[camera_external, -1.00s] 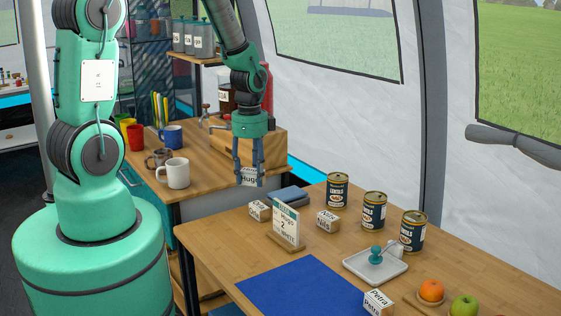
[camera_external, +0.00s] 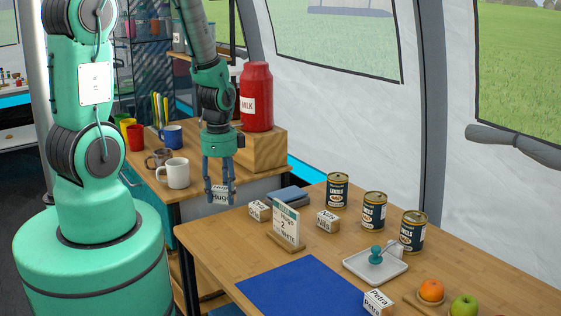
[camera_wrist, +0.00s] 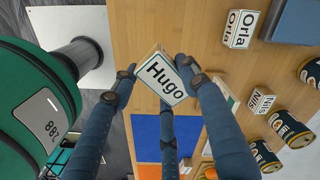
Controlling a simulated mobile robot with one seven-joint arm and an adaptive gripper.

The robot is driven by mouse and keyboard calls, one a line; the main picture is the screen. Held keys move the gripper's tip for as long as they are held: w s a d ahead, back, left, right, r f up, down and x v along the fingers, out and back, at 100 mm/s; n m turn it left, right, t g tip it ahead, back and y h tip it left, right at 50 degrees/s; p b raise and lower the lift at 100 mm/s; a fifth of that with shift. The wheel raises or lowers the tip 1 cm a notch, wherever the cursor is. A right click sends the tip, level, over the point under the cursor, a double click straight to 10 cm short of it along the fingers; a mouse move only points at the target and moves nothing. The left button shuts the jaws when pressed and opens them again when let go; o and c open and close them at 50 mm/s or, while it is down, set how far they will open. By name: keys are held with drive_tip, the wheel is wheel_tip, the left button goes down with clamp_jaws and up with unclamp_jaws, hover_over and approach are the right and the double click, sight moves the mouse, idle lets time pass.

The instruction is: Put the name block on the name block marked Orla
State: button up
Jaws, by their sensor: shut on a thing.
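My gripper (camera_external: 220,198) is shut on a white name block marked Hugo (camera_external: 219,194) and holds it in the air by the table's left back corner. In the wrist view the Hugo block (camera_wrist: 165,77) sits between my fingers, its label facing the camera. The block marked Orla (camera_external: 259,210) stands on the table, to the right of and apart from the held block. It also shows at the upper right of the wrist view (camera_wrist: 241,29), with nothing on top of it.
A sign card (camera_external: 286,222) stands right of the Orla block, with a dark blue book (camera_external: 288,194) behind. A Nils block (camera_external: 327,221), several cans (camera_external: 374,211), a tray (camera_external: 362,270) and a Petra block (camera_external: 377,302) lie further right. A blue mat (camera_external: 300,288) covers the front.

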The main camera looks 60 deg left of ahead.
drive_tip(key=shift+f, duration=1.25)
drive_tip(key=shift+w, duration=0.15)
drive_tip(key=b, duration=0.3)
hover_over(258, 206)
drive_tip(key=shift+f, duration=0.7)
drive_tip(key=shift+f+b, duration=0.4)
drive_tip(key=shift+f, duration=1.35)
drive_tip(key=shift+f, duration=0.15)
drive_tip(key=o, duration=1.2)
drive_tip(key=shift+c, duration=0.2)
